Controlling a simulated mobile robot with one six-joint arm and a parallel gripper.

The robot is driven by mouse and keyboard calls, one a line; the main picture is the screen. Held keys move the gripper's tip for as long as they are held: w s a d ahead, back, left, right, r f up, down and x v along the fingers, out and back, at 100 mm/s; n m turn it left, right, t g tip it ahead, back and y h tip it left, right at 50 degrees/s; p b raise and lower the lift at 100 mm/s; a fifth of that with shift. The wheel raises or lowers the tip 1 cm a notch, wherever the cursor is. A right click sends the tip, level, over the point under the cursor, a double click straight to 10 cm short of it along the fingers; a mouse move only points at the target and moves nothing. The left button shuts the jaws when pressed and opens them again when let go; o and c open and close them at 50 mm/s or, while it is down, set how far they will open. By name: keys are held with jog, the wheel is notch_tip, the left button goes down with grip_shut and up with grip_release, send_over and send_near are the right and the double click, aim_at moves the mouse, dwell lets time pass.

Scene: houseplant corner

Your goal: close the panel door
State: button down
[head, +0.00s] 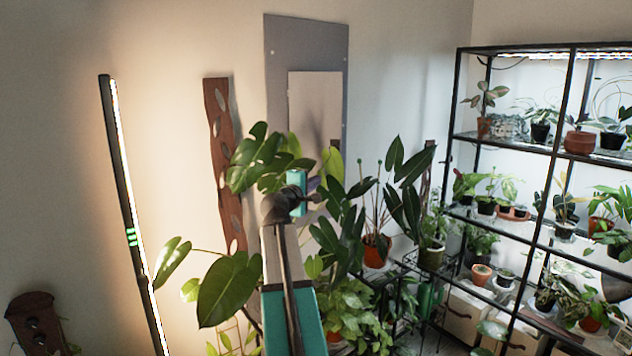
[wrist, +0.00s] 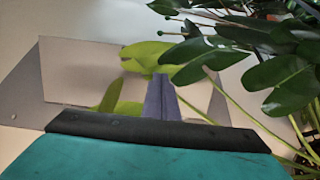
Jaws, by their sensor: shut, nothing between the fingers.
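The electrical panel is a grey plate (head: 306,45) on the wall, upright behind the plants, with a pale beige door (head: 314,100) in its middle. The door looks flat against the plate; I cannot tell whether a small gap stays open. Leaves and my arm hide its lower part. In the wrist view the grey plate (wrist: 22,92) and the beige door (wrist: 80,72) show tilted at the left, partly behind yellow-green leaves. My gripper (head: 317,184) is shut and empty in front of the panel's lower part. Its purple-grey fingers also show in the wrist view (wrist: 161,90), against the leaves and panel.
Large dark leaves (wrist: 255,65) crowd the right of the wrist view. Monstera leaves (head: 262,160) are left of my gripper. A black plant shelf (head: 456,137) stands at right. A lit light pole (head: 122,190) stands at left, with bare wall between it and a brown wooden board (head: 216,110).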

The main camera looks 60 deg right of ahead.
jog(key=p, duration=0.3)
send_near(333, 170)
jog(key=x, duration=0.4)
jog(key=shift+w+d+r, duration=0.15)
jog(key=shift+w+d, duration=0.05)
jog(key=shift+d, duration=0.2)
jog(key=shift+p+x, duration=0.45)
jog(key=shift+x, duration=0.35)
jog(key=shift+s, duration=0.1)
jog(key=shift+w, duration=0.2)
